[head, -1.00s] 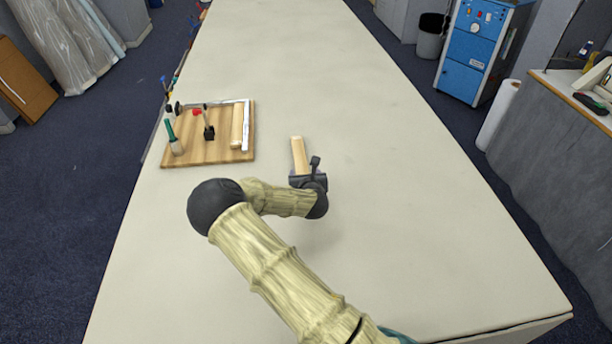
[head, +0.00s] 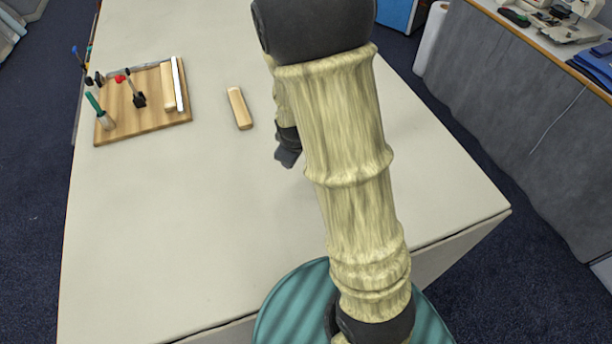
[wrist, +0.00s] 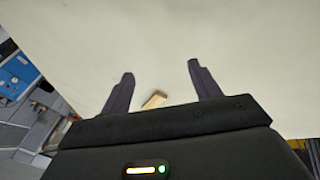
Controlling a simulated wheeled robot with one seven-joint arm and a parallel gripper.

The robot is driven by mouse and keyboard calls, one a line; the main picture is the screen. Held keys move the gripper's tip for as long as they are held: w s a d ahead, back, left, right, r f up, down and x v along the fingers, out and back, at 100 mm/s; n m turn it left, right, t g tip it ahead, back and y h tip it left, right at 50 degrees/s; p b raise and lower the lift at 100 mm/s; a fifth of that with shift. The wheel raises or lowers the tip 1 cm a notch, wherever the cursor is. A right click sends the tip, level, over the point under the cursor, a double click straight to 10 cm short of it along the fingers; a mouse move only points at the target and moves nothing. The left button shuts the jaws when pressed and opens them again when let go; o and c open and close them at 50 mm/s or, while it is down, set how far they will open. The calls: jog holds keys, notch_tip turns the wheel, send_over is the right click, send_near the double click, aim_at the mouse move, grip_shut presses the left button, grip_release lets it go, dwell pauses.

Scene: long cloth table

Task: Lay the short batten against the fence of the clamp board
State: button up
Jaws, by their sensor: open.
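The short batten (head: 239,108), a pale wooden bar, lies loose on the table to the right of the clamp board (head: 150,124). The board is brown wood with a white fence (head: 179,84) along its right side. A second pale batten (head: 167,88) lies on the board alongside the fence. My gripper (head: 287,157) is right of and nearer than the loose batten, apart from it and partly hidden by my arm. In the wrist view my gripper (wrist: 160,78) is open and empty, with part of a pale batten (wrist: 154,99) showing between the fingers beyond the palm edge.
A green-handled clamp (head: 95,104) and a black clamp with a red part (head: 138,99) stand on the board. The cloth table (head: 190,220) is clear around the loose batten. A side bench (head: 530,30) stands at the right.

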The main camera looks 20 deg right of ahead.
jog(key=s+a+r+m+g, duration=0.1)
jog(key=s+r+m, duration=0.2)
jog(key=s, duration=0.3)
jog(key=s+a+r+m+g+y, duration=0.1)
jog(key=s+r+m, duration=0.2)
jog(key=s+m, duration=0.2)
jog(key=shift+s, duration=1.05)
